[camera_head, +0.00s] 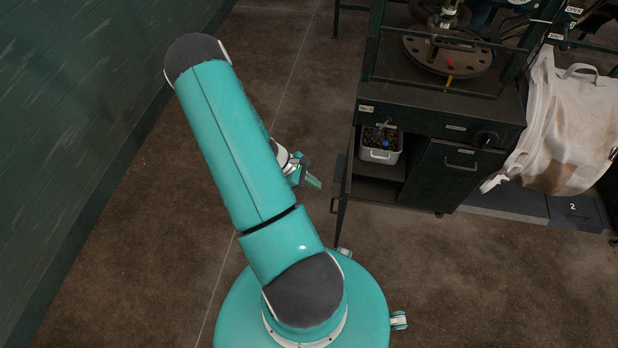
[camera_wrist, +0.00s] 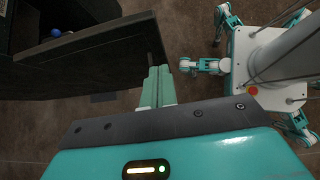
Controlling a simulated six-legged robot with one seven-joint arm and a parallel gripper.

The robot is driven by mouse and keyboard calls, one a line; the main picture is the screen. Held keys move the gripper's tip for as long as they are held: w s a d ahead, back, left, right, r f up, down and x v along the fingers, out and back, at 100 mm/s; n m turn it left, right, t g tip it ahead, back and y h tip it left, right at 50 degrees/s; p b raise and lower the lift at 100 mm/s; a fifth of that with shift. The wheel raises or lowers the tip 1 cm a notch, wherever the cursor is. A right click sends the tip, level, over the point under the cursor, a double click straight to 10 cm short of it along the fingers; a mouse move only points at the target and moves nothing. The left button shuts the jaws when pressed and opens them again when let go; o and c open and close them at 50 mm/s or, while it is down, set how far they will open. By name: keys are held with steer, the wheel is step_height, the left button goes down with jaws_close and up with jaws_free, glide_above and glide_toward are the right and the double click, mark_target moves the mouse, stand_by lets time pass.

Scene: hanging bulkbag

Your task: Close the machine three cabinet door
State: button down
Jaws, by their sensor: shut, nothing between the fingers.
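The cabinet door (camera_head: 344,187) stands open at the left side of the dark machine cabinet (camera_head: 437,122), seen nearly edge-on in the head view. Its handle (camera_head: 333,205) is on the near left side. In the wrist view the door (camera_wrist: 90,43) is a long dark panel ending near my fingertips. My gripper (camera_head: 314,183) is left of the door in the head view, fingers together and empty. In the wrist view my gripper (camera_wrist: 159,72) lies close to the door's end; I cannot tell whether it touches.
A white bin (camera_head: 380,155) with a blue knob-like item sits in the open compartment. A closed door (camera_head: 452,170) is to its right. A pale bulk bag (camera_head: 570,125) hangs at the right. A green wall (camera_head: 75,110) runs along the left; brown floor lies between.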

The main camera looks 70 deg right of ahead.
steer(key=s+d+f, duration=0.2)
steer(key=s+f, duration=0.1)
steer(key=s, duration=0.4)
steer(key=shift+f, duration=0.2)
steer(key=shift+s, duration=0.15)
